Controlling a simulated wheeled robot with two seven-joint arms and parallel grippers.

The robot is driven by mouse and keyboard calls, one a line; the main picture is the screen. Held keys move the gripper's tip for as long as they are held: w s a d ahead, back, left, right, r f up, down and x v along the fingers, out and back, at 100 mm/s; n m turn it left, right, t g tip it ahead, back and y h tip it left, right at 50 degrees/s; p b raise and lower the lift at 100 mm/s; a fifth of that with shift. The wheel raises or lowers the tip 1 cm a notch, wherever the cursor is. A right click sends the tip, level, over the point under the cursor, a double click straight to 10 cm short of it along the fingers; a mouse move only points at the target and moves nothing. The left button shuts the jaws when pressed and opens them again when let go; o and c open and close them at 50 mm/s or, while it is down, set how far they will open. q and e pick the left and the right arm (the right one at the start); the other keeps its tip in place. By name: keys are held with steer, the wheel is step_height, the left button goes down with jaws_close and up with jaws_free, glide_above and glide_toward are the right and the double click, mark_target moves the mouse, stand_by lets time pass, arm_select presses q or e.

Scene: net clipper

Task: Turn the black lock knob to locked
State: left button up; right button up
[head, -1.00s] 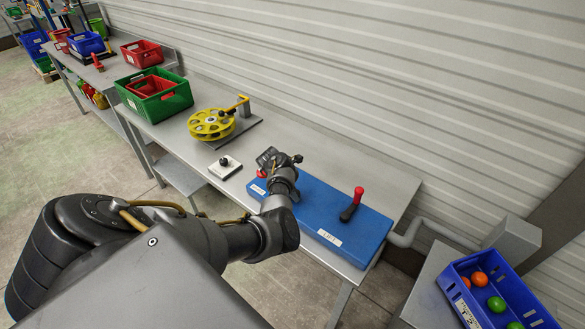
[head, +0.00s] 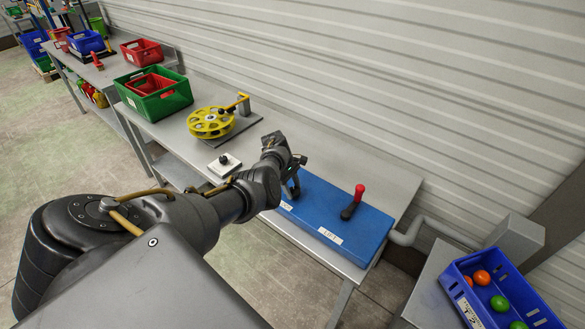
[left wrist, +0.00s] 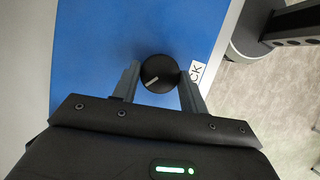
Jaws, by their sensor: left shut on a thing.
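The black lock knob (left wrist: 158,71) is round, with a short white line on its top. It sits on the blue box (head: 335,203), beside a white label (left wrist: 197,72) partly hidden by a finger, with "CK" showing. My left gripper (left wrist: 160,78) has one finger on each side of the knob and is shut on it. In the head view my left gripper (head: 292,190) is down at the left end of the blue box and hides the knob. My right gripper is not in view.
A red-handled lever (head: 354,201) stands on the right part of the box. A small white plate with a black knob (head: 224,160) and a yellow wheel (head: 211,122) are on the bench to the left. A blue crate of balls (head: 495,290) is at lower right.

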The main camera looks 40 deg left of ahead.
arm_select(q)
steer(key=m+g+b, duration=0.1)
steer(key=m+b, duration=0.1)
steer(key=m, duration=0.1)
steer(key=m+g+b, duration=0.1)
steer(key=m+b, duration=0.1)
steer(key=m, duration=0.1)
steer(key=shift+w+f+y, duration=0.2)
steer(key=shift+y, duration=0.1)
steer(key=shift+w+d+r+m+g+y+b, duration=0.15)
steer(key=shift+m+g+b, duration=0.35)
steer(key=shift+m, duration=0.45)
steer(key=shift+s+m+g+y+b, duration=0.15)
steer(key=shift+m+g+b, duration=0.15)
steer(key=shift+m+b, duration=0.45)
steer(key=shift+w+m, duration=0.1)
steer(key=shift+m, duration=0.3)
steer(key=o, duration=1)
